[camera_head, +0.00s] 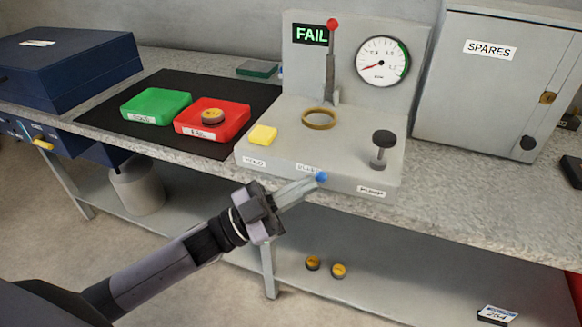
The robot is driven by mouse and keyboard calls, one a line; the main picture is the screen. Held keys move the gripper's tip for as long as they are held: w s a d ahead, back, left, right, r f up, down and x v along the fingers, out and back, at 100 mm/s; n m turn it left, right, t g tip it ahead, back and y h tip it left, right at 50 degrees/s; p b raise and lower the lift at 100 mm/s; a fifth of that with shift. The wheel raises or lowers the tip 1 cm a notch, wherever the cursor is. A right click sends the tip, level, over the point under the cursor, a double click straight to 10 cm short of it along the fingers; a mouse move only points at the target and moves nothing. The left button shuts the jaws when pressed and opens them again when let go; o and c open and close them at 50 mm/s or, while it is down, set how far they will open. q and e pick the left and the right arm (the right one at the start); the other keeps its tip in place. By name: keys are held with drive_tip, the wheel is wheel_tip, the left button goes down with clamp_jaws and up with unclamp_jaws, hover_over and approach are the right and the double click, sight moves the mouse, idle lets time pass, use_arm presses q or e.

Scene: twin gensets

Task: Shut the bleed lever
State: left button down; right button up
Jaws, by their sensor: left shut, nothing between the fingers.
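The bleed lever shows as a small blue knob (321,177) at the front edge of the grey test rig (350,185), beside a small label that is hard to read. The rest of the lever is hidden or hard to make out. My left gripper (313,183) is shut and empty. Its pale fingertips come from the lower left and end right at the blue knob. I cannot tell whether they touch it. My right gripper is not in view.
The rig carries a red-topped upright lever (332,55), a gauge (382,62), a lit FAIL display (310,34), a brass ring (319,118), a yellow button (263,135) and a black-topped plunger (382,145). Green (156,104) and red (225,131) trays stand left; a SPARES cabinet (490,85) right.

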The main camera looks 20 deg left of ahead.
use_arm(q)
drive_tip(key=m+g+y+p, duration=0.1)
drive_tip(key=p, duration=0.2)
drive_tip(key=d+m+g+y+p, duration=0.1)
drive_tip(key=m+p, duration=0.1)
drive_tip(key=p, duration=0.1)
drive_tip(key=d+f+m+g+y+p, duration=0.1)
drive_tip(key=g+p, duration=0.1)
drive_tip(key=p, duration=0.2)
drive_tip(key=shift+m, duration=0.3)
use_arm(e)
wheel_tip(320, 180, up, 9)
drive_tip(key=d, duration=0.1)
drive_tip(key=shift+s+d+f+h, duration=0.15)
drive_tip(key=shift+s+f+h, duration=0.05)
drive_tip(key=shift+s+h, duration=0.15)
use_arm(q)
drive_tip(key=shift+s, duration=0.1)
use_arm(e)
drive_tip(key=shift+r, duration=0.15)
